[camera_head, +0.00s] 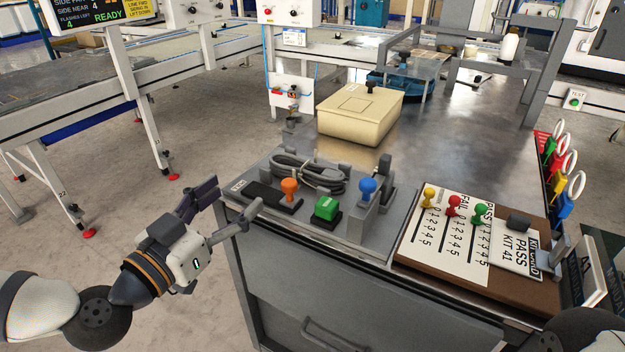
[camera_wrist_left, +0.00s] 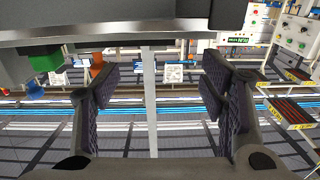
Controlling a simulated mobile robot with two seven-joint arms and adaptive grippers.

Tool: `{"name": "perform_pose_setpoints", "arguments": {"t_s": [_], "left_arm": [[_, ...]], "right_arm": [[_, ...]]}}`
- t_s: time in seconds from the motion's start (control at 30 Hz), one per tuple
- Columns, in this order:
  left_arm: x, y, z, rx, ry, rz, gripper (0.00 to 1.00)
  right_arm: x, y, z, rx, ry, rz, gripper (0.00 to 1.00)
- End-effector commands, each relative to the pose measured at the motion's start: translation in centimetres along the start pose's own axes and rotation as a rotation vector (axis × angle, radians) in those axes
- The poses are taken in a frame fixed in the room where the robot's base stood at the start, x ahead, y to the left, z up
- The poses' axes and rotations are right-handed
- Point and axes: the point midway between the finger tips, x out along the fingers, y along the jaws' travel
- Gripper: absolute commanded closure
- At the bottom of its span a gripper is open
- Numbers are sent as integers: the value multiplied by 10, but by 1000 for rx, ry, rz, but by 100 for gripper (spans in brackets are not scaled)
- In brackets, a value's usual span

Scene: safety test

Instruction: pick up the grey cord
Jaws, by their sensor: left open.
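The grey cord (camera_head: 318,178) lies in a loose coil on a grey tray (camera_head: 345,230) at the bench's near left corner. It sits behind an orange-knobbed piece (camera_head: 289,188) and a green block (camera_head: 327,208). My left gripper (camera_head: 232,198) is open and empty, off the bench's left edge, left of the tray and apart from the cord. Its two fingers (camera_wrist_left: 160,95) show spread in the left wrist view, with nothing between them. There the green block (camera_wrist_left: 45,60) shows at upper left, and I cannot make out the cord. My right gripper is not in view.
A blue-knobbed piece (camera_head: 367,188) stands in a grey holder right of the cord. A beige box (camera_head: 360,113) sits behind the tray. A board with coloured pegs (camera_head: 470,240) lies at right. Bare bench top (camera_head: 460,140) is free behind it.

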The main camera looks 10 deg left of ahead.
Motion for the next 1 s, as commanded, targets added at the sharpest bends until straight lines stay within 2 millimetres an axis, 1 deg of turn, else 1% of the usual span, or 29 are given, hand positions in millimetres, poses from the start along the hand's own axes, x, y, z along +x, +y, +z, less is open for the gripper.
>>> {"name": "perform_pose_setpoints", "arguments": {"t_s": [0.03,0.1,0.23,0.43,0.5,0.57,0.73,0.77,0.8,0.87,0.9,0.97,1.0], "left_arm": [[11,1,1,1,-1,4,35],[23,2,0,-2,-1,3,35],[39,2,1,-3,-4,3,35],[80,2,3,-5,-6,3,35],[88,2,3,-5,-7,3,35],[92,2,2,-6,-6,3,35],[92,2,2,-7,-7,3,35],[92,2,2,-7,-7,3,37],[92,2,2,-7,-7,3,46],[92,2,2,-7,-7,3,60],[92,2,2,-7,-7,3,69],[92,2,2,-7,-7,3,83],[92,2,2,-7,-7,3,91]], "right_arm": [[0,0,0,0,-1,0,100],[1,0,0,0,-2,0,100],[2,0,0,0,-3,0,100],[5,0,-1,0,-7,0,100],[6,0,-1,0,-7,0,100],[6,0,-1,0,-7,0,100],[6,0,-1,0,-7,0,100],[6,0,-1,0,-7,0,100],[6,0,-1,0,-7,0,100],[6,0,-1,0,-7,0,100],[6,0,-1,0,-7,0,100],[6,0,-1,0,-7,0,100],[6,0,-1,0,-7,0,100]]}}
